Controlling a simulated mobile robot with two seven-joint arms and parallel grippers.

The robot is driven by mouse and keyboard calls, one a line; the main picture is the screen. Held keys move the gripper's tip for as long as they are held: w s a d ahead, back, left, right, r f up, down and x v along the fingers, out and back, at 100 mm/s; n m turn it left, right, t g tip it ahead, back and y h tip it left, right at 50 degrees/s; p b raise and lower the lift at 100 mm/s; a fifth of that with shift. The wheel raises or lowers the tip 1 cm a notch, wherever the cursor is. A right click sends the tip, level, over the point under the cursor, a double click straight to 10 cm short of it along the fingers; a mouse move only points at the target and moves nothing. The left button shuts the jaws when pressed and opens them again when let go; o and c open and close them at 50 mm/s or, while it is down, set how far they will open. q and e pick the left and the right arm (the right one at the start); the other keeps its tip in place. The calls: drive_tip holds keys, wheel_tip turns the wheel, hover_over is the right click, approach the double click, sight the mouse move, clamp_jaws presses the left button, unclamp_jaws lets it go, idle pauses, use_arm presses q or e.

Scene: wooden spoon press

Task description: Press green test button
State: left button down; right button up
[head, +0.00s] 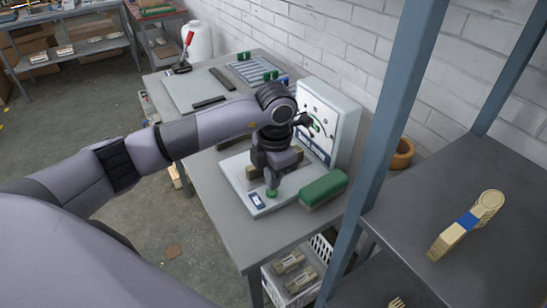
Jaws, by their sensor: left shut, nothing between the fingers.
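The green test button (271,193) shows on a white base plate (281,203) on the grey table. My left gripper (272,185) points down over the button, with its fingers shut and empty. The fingertips appear at or just above the button; I cannot tell whether they touch it. A small blue-and-white label (256,200) is on the plate left of the button. An upright white panel (345,123) with a dial-like face stands behind, partly hidden by my arm. My right gripper is not in view.
A green block (323,189) lies right of the button. A blue shelf post (393,115) and a grey shelf (500,190) with a wooden spoon-like piece (466,225) stand on the right. A white crate (293,283) is below the table. A red-handled tool (185,52) stands at the table's far left.

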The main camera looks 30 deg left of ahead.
sight(272, 192)
use_arm(q)
drive_tip(key=shift+f, duration=0.85)
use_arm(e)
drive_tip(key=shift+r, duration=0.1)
use_arm(q)
wheel_tip(272, 192, down, 2)
drive_tip(key=shift+b, duration=0.9)
drive_tip(key=shift+s, duration=0.15)
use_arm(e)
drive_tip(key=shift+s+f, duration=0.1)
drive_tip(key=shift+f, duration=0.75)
use_arm(q)
drive_tip(key=shift+f, duration=0.15)
drive_tip(key=r+p, duration=0.2)
drive_tip(key=r, duration=0.2)
drive_tip(key=shift+w+a+r+p, duration=0.1)
drive_tip(key=shift+w+r+p, duration=0.2)
drive_tip(key=shift+p, duration=0.1)
wheel_tip(272, 192, up, 10)
drive_tip(key=b, duration=0.1)
drive_tip(key=shift+s+d+r, duration=0.2)
drive_tip(key=shift+d+r, duration=0.05)
drive_tip(key=shift+d, duration=0.15)
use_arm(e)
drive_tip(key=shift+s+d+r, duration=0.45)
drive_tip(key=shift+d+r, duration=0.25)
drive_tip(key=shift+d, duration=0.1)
